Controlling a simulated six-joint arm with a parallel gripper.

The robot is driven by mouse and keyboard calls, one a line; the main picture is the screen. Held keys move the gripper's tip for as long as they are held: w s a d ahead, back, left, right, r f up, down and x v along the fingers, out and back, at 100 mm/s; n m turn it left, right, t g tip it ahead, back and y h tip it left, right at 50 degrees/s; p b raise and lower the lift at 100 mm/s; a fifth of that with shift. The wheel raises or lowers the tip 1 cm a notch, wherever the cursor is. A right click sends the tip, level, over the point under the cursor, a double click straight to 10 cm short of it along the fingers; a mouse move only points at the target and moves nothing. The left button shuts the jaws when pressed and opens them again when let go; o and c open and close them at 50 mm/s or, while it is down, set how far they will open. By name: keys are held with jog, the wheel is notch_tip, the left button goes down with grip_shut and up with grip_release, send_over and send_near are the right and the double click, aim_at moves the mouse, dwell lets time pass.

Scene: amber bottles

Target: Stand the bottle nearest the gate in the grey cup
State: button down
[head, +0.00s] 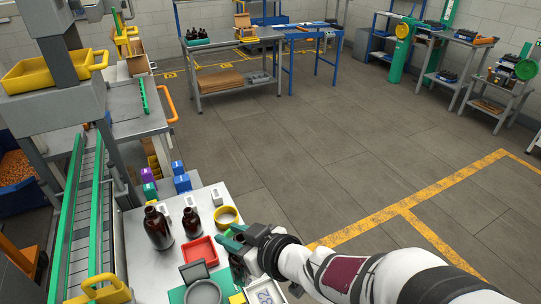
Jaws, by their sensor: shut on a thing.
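Two dark amber bottles stand upright on the light worktop: a larger one (158,230) at the left and a smaller one (191,223) to its right. The round grey cup (203,293) is at the bottom of the view, on a green mat, cut off by the frame's lower edge. My gripper (233,240) is right of the red tray, behind and right of the grey cup, apart from both standing bottles. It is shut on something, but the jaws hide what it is. I cannot make out which part is the gate.
A red tray (200,251) and a yellow round dish (226,216) lie close to my gripper. A grey block (194,271) stands behind the cup. A white numbered box (265,293) is at the front right. A green-railed conveyor (80,215) runs along the left.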

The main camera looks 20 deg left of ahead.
jog(key=s+a+f, duration=0.4)
jog(key=a+f, duration=0.5)
jog(key=f, duration=0.1)
jog(key=shift+s+a+f, duration=0.25)
jog(key=shift+s+a, duration=0.05)
jog(key=shift+s, duration=0.05)
jog(key=shift+f, duration=0.2)
jog(key=c, duration=0.6)
grip_release()
